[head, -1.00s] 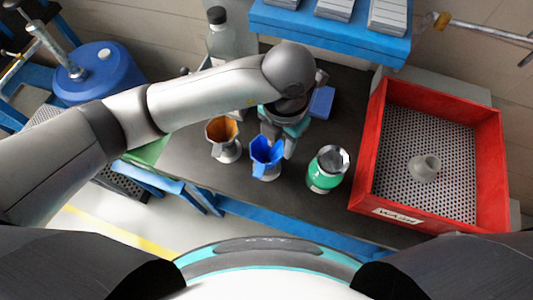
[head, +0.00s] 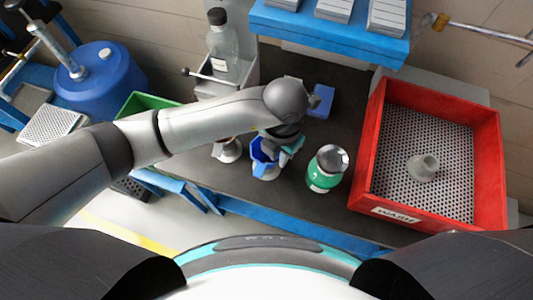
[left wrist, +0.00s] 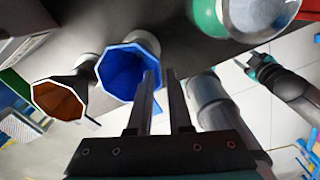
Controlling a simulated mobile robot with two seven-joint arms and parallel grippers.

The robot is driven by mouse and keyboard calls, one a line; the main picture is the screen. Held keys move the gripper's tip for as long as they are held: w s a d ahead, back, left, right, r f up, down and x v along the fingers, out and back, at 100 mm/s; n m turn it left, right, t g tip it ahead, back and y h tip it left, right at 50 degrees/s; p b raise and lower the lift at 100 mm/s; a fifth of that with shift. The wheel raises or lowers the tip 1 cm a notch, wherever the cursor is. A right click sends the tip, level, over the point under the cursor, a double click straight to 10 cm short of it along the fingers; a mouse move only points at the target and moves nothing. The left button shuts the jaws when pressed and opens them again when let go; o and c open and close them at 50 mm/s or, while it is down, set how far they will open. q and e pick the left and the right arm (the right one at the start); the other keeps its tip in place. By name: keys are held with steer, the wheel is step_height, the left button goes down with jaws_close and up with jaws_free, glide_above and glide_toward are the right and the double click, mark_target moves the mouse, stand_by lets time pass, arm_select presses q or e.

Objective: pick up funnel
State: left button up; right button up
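A blue funnel (head: 262,155) stands upright on the dark bench in the head view, partly covered by my left gripper (head: 284,155). In the left wrist view the blue funnel (left wrist: 124,70) shows its wide mouth, and one finger overlaps its rim; I cannot tell whether they touch. My left gripper (left wrist: 163,80) is open, with an empty gap between its fingers. An orange funnel (left wrist: 60,101) is left of the blue one; my arm mostly hides it in the head view. A grey funnel (head: 424,167) sits in the red wash bin. My right gripper (left wrist: 258,68) shows small.
A green jar with a silver lid (head: 328,166) stands right of the blue funnel. The red bin (head: 372,140) is further right. A blue block (head: 322,100), a clear bottle (head: 222,45) and a blue shelf (head: 330,28) are behind. The front bench strip is clear.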

arm_select(q)
jaws_close()
stand_by(0.9)
steer(key=shift+r, duration=0.1)
step_height(320, 180, up, 25)
steer(key=p, duration=0.3)
stand_by(0.8)
